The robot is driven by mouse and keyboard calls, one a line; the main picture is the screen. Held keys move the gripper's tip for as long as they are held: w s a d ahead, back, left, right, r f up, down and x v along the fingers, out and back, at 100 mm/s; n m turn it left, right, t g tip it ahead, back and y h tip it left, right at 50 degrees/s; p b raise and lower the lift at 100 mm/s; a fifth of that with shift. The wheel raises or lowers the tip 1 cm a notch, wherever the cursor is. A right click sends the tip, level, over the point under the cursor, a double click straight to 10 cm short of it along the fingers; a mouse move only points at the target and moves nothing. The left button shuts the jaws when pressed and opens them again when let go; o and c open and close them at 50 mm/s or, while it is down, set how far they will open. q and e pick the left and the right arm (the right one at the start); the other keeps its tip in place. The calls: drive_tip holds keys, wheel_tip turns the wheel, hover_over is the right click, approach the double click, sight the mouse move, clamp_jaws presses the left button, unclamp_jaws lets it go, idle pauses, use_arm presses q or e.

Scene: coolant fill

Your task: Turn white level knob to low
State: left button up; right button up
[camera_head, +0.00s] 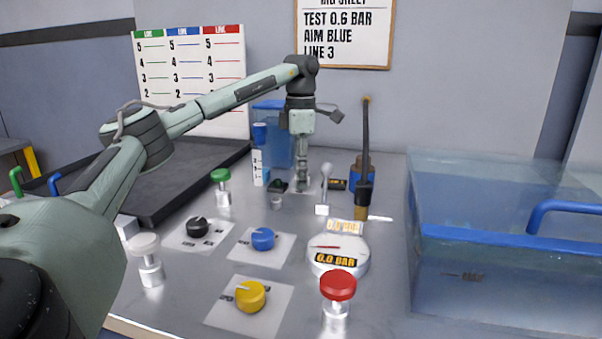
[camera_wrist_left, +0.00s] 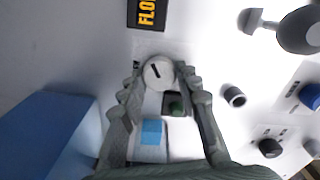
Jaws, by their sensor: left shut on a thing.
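The white level knob (camera_wrist_left: 157,72) is a round white dial with a short dark pointer mark slanting across its face. In the left wrist view it sits between the fingertips of my left gripper (camera_wrist_left: 159,75), which is shut on it from both sides. In the head view my left gripper (camera_head: 301,178) points straight down at the back of the bench, and its fingers hide the knob. The lettering around the knob is too covered to read. My right gripper is in neither view.
Nearby are a black knob (camera_head: 198,227), a blue knob (camera_head: 263,239), a yellow knob (camera_head: 251,296), a gauge reading 0.0 BAR (camera_head: 338,256) and a red-capped post (camera_head: 338,286). A clear tank (camera_head: 500,285) stands right; a blue container (camera_head: 268,108) stands behind the gripper.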

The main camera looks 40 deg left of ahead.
use_arm(q)
drive_tip(key=shift+c, duration=1)
drive_tip(key=shift+n, duration=0.3)
drive_tip(key=n, duration=0.3)
drive_tip(key=shift+n, duration=0.3)
drive_tip(key=n, duration=0.6)
drive_tip(key=shift+d, duration=0.15)
drive_tip(key=shift+r, duration=0.1)
drive_tip(key=o, duration=1.2)
drive_tip(key=shift+c, duration=0.2)
wheel_tip(320, 180, up, 12)
